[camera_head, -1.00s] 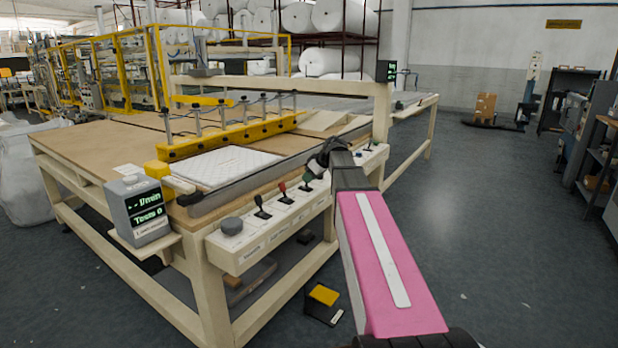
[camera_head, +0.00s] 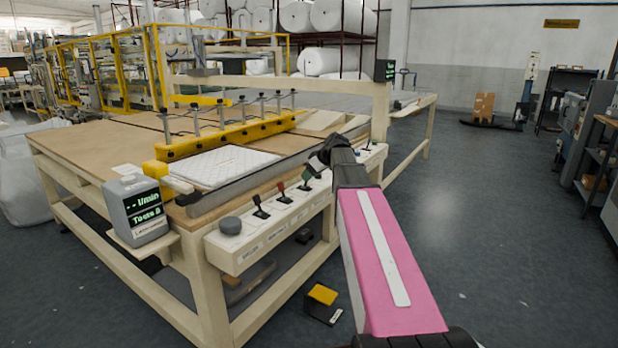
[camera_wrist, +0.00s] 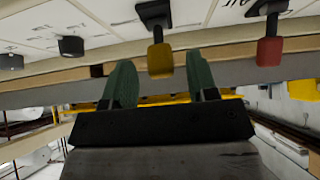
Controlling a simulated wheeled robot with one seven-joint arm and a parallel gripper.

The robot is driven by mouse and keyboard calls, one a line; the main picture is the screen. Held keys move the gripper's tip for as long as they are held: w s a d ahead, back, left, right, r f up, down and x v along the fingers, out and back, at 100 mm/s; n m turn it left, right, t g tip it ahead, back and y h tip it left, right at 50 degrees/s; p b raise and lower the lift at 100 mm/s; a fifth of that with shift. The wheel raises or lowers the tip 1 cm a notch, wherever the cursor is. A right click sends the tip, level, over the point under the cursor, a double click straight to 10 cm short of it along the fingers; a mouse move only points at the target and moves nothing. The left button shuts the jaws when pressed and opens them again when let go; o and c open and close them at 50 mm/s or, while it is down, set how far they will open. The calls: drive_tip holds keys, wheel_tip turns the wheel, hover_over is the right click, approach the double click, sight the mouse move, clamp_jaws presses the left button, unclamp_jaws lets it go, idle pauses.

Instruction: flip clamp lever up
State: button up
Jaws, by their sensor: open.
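A cream control panel (camera_head: 245,247) runs along the table's front edge, with a black-handled lever (camera_head: 261,206) and a red-handled lever (camera_head: 282,189). My gripper (camera_head: 308,173) is over the panel just beyond the red lever, its green fingers small in the head view. In the wrist view a yellow-handled lever (camera_wrist: 160,58) stands between my open fingers, with gaps on both sides. The red-handled lever (camera_wrist: 269,50) is right of the fingers there. I cannot read which label says clamp. My gripper and arm hide the yellow lever in the head view.
A round black knob (camera_head: 230,226) is at the panel's near end, and a grey display box (camera_head: 140,208) stands left of it. A yellow clamp bar (camera_head: 225,135) spans a white quilted pad (camera_head: 222,165). A yellow-topped pedal (camera_head: 323,294) lies on the floor. Floor to the right is clear.

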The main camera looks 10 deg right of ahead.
drive_tip(key=v, duration=0.9)
drive_tip(key=shift+r, duration=0.1)
